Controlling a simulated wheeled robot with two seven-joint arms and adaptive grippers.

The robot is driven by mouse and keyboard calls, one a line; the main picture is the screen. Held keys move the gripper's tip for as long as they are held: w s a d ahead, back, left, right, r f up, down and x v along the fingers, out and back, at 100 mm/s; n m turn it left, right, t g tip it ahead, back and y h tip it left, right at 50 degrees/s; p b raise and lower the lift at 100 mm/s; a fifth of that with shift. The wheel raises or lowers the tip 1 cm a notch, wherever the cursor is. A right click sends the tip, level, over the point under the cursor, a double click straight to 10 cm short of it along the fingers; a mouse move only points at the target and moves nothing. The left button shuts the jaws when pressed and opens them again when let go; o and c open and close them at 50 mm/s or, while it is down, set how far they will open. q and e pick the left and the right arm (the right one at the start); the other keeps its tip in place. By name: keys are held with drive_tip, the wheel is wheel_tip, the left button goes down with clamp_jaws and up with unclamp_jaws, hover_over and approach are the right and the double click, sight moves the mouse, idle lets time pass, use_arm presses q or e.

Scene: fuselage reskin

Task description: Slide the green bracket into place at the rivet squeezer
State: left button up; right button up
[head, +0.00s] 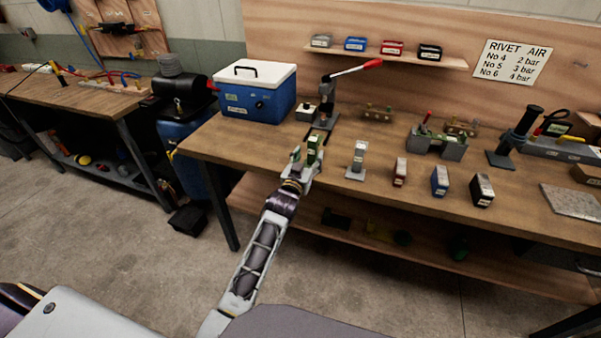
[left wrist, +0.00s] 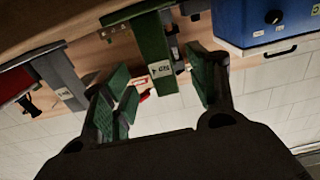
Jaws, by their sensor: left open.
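The green bracket (head: 313,151) stands upright at the front edge of the bench, in front of the rivet squeezer (head: 327,100) with its red-tipped lever. A dark strip runs between the two. My left gripper (head: 304,168) is at the bracket from the front, fingers apart. In the left wrist view, which looks upside down, the green bracket (left wrist: 151,50) with a white label stands between the spread green-padded fingers of the left gripper (left wrist: 160,78). Gaps show on both sides, so the fingers do not clasp it. My right gripper is not in view.
A blue cooler (head: 258,92) stands left of the squeezer. A grey bracket (head: 358,160) stands close to the right, then red (head: 400,172), blue (head: 440,181) and black (head: 482,190) blocks. A green-grey fixture (head: 437,143) sits behind them. A lower shelf (head: 400,252) lies under the bench.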

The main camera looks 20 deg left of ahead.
use_arm(q)
drive_tip(key=shift+s, duration=0.85)
drive_tip(key=s, duration=0.5)
drive_tip(key=shift+s+a, duration=0.15)
drive_tip(key=shift+s, duration=0.2)
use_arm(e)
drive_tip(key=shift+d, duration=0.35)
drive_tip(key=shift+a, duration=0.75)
